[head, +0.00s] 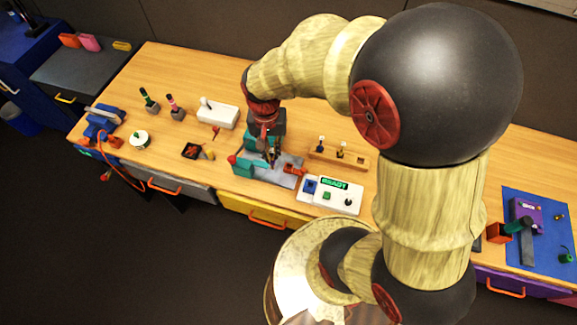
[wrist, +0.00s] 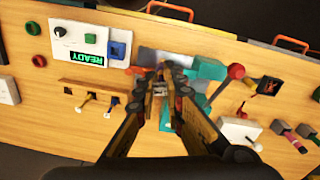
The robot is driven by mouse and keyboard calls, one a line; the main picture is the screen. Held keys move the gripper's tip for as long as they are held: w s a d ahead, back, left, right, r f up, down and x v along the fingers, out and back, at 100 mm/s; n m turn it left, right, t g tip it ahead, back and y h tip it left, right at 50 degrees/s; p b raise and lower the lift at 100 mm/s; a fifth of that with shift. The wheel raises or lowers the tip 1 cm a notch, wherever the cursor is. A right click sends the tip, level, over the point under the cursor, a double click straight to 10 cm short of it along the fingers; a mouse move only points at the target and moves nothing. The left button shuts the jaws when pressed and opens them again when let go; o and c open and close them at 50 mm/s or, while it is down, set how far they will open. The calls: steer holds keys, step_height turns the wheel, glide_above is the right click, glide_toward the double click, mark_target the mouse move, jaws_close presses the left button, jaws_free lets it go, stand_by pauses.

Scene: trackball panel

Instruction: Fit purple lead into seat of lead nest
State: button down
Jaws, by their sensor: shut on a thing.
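My gripper (head: 273,158) is low over a grey plate (head: 283,178) with teal blocks (head: 244,167) on the bench. In the wrist view its fingertips (wrist: 166,74) are close together on a small thing that they mostly hide. I cannot make out its colour or tell whether it is the purple lead. The teal blocks (wrist: 207,70) stand beside the fingers there. I cannot make out a seat of the lead nest, and whether the held thing touches the plate is hidden.
A white panel with a green READY display (head: 335,184) stands right of the plate. A wooden rack (head: 353,161) with small upright pegs is behind it. A red-balled lever (wrist: 236,71) stands close to my gripper. A white block (head: 217,116) is behind left.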

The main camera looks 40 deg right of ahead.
steer(key=s+m, duration=0.3)
steer(key=s, duration=0.5)
steer(key=shift+w+d+f+b, duration=0.35)
steer(key=shift+w+d+f, duration=0.95)
steer(key=shift+w+f, duration=0.8)
steer(key=shift+w+d+f+b, duration=0.4)
steer(key=shift+w+d+f, duration=1.05)
steer(key=shift+f, duration=1)
steer(key=shift+w+d+f+b, duration=0.35)
steer(key=shift+w+d+f, duration=0.85)
steer(key=shift+w+f, duration=0.95)
steer(key=shift+s+f, duration=0.25)
steer(key=shift+f, duration=0.15)
steer(key=c, duration=1.9)
jaws_free()
steer(key=shift+r, duration=0.2)
